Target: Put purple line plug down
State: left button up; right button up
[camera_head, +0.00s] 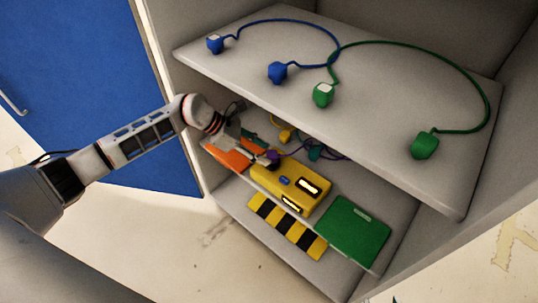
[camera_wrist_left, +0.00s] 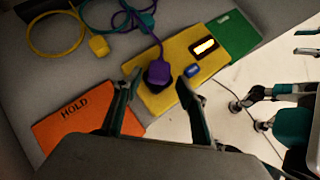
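The purple line plug (camera_wrist_left: 158,72) stands on the yellow box (camera_wrist_left: 140,99) in the left wrist view, with its purple cable running up and away. In the head view the plug (camera_head: 273,156) shows small at my left gripper (camera_head: 262,156). In the left wrist view my left gripper (camera_wrist_left: 158,84) is open, with one finger on each side of the plug. Gaps show between the plug and both fingers. The plug's underside is hidden, so I cannot tell how it sits on the box.
An orange HOLD pad (camera_wrist_left: 72,116) lies left of the yellow box, a green pad (camera_head: 353,231) right of it. Yellow (camera_head: 286,134) and teal (camera_head: 314,152) plugs lie behind. The upper shelf (camera_head: 400,90) with blue and green plugs overhangs.

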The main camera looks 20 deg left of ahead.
pick_arm(q)
jog(key=v, duration=0.3)
jog(key=shift+w+d+r, duration=0.1)
jog(key=shift+w+r, duration=0.05)
jog(key=shift+r, duration=0.1)
jog(key=s+d+r+n+t+h, duration=0.35)
jog(key=s+d+n, duration=0.25)
jog(key=d+n, duration=0.2)
jog(key=s+d+r+n+t+h, duration=0.25)
jog(key=s+d+n+h, duration=0.2)
jog(key=d+n, duration=0.35)
jog(key=s+a+f+n+y, duration=0.6)
jog(key=s+n, duration=0.4)
jog(key=n, duration=0.4)
jog(key=s+a+f+n+t+y, duration=0.1)
jog(key=s+a+f+n+y, duration=0.5)
jog(key=n, duration=0.8)
jog(key=s+f+y, duration=0.1)
jog(key=s+f, duration=0.1)
jog(key=s, duration=0.1)
jog(key=shift+s+f+p, duration=0.2)
jog(key=shift+s+p, duration=0.1)
jog(key=shift+s, duration=0.1)
pick_arm(e)
jog(key=shift+s+d+f, duration=0.15)
jog(key=shift+s, duration=0.3)
jog(key=shift+w+r, duration=0.2)
jog(key=shift+w, duration=0.25)
